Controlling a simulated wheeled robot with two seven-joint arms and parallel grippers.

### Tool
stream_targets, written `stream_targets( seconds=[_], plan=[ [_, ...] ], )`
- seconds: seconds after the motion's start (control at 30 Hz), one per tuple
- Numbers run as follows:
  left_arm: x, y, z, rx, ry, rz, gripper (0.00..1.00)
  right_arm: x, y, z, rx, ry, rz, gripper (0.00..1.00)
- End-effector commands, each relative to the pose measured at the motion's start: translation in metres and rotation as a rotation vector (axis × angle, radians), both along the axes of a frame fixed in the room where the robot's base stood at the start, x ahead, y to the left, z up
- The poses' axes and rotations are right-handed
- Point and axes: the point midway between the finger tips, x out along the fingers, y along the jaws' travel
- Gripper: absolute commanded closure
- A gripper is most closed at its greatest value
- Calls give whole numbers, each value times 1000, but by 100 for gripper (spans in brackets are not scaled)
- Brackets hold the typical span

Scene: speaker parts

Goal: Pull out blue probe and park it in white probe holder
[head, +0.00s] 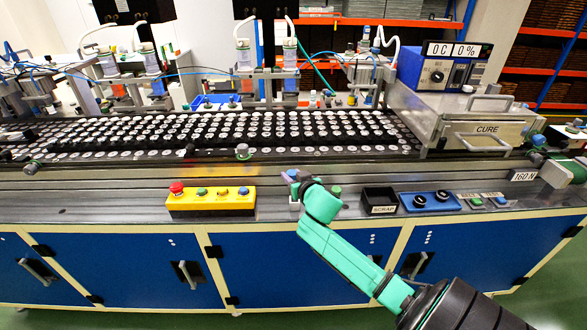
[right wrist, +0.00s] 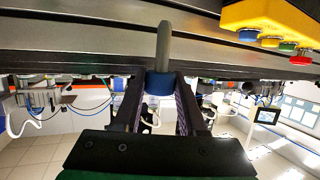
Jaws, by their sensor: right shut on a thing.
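My right gripper (head: 297,184) is over the front ledge of the line, just right of the yellow button box, and its own wrist hides much of it. In the right wrist view the gripper (right wrist: 161,86) is shut on the blue probe, with one finger on each side of its blue collar (right wrist: 159,83). A grey rounded shaft (right wrist: 163,42) extends from the collar across the metal ledge. In the head view a small bit of blue (head: 292,173) shows at the fingers. My left gripper is not in view.
The yellow button box (head: 211,200) stands left of the gripper. A black scrap bin (head: 381,196) and a blue box with two round black sockets (head: 430,201) stand to its right. Behind lies a conveyor (head: 150,151) with many round parts. The CURE oven (head: 470,127) is at right.

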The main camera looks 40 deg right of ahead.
Motion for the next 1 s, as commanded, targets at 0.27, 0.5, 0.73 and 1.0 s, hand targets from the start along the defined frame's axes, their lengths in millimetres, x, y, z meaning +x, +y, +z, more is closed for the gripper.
stream_targets(
  seconds=[0.27,0.5,0.73,1.0],
  plan=[
    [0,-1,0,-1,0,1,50,13,-23,13,-1,3,-20,100],
    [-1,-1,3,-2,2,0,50,12,-22,14,1,3,-18,100],
    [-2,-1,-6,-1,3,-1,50,10,-22,-5,6,6,-14,100],
    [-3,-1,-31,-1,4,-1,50,10,-21,-38,6,5,-14,100]
  ],
)
